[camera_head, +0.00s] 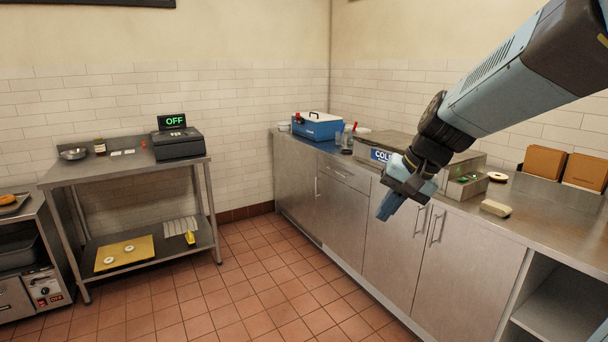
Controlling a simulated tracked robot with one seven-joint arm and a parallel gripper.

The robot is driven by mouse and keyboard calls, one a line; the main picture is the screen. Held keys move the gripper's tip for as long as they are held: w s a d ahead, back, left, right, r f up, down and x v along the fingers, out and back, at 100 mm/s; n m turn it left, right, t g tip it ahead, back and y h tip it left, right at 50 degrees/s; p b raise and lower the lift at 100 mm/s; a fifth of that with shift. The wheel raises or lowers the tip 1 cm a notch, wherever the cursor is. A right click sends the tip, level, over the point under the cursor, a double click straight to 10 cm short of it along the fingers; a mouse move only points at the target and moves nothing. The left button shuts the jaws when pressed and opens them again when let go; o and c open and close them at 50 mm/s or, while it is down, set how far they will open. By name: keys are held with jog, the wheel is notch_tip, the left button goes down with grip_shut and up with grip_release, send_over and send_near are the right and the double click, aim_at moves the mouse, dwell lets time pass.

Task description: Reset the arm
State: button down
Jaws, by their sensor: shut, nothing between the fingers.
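My arm reaches in from the upper right of the head view. My gripper (388,207) hangs at its end, pointing down and left, in front of the steel counter's cabinet doors. The gripper's fingers are together and hold nothing. It appears clear of the counter, though the exact gap cannot be told. My wrist hides part of a steel box with a "COLD" style label (381,155) on the counter.
The steel counter (540,215) runs along the right wall. On it are a blue cooler (318,127), a pale block (496,208), a bagel (497,176) and brown boxes (545,162). A steel table (75,174) with a cash register (178,143) stands left. The tiled floor (250,290) between is clear.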

jog(key=s+d+r+n+t+h, duration=0.1)
jog(key=s+d+h, duration=0.1)
jog(key=s, duration=0.5)
jog(key=s+d+r+n+t+h, duration=0.1)
jog(key=s+d+n+h, duration=0.1)
jog(key=s+d, duration=0.2)
jog(key=shift+s+d+r+t, duration=0.3)
jog(key=shift+s+d, duration=0.1)
jog(key=shift+s, duration=1.05)
